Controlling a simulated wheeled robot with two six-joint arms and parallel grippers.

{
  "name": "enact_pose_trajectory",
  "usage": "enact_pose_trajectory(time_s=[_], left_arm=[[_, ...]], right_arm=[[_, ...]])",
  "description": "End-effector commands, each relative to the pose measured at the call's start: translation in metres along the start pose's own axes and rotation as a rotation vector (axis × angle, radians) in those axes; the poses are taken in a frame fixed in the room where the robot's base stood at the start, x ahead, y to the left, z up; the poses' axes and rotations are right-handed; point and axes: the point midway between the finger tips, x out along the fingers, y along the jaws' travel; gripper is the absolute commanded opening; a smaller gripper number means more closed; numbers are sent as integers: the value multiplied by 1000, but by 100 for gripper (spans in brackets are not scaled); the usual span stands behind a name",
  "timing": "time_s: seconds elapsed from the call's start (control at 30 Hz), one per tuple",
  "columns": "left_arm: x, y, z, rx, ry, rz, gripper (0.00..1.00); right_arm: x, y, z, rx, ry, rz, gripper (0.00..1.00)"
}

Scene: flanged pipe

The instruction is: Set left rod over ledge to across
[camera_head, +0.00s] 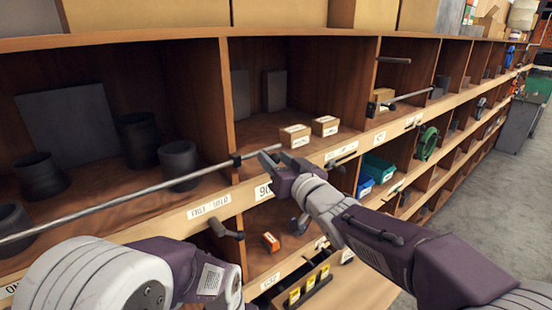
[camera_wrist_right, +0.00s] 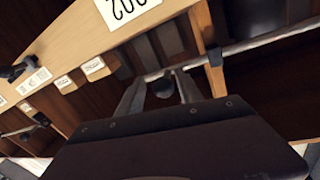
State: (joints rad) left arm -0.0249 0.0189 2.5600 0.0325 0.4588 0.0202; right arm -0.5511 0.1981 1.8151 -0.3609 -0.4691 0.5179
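The left rod (camera_head: 120,199) is a long thin grey bar running along the front of the left compartments, just above the front ledge (camera_head: 180,217). It passes a black clip (camera_head: 235,160) at the divider, and its right end lies just beyond it. My right gripper (camera_head: 268,158) is at that end. In the right wrist view its fingers (camera_wrist_right: 160,88) are apart, with the rod (camera_wrist_right: 260,43) crossing at the fingertips; contact is unclear. A dark rounded part (camera_wrist_right: 164,86) shows between the fingers.
Another rod (camera_head: 412,96) lies across a compartment farther right. Two small boxes (camera_head: 295,136) (camera_head: 325,126) stand near the right gripper. Dark pots (camera_head: 179,163) stand behind the left rod. A black handle (camera_head: 225,230) juts out below the ledge. Open floor (camera_head: 495,185) is at right.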

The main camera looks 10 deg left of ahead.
Motion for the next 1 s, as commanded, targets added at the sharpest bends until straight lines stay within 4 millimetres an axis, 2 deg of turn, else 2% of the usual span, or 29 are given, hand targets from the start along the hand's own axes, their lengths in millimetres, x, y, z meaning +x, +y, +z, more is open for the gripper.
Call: enact_pose_trajectory(time_s=[0.03,0.1,0.13,1.0], left_arm=[[0,0,0,0,0,0,36],[0,0,0,0,0,0,36],[0,0,0,0,0,0,36],[0,0,0,0,0,0,36]], right_arm=[[0,0,0,0,0,0,25],[0,0,0,0,0,0,6],[0,0,0,0,-1,0,0],[0,0,0,-1,-1,0,0]])
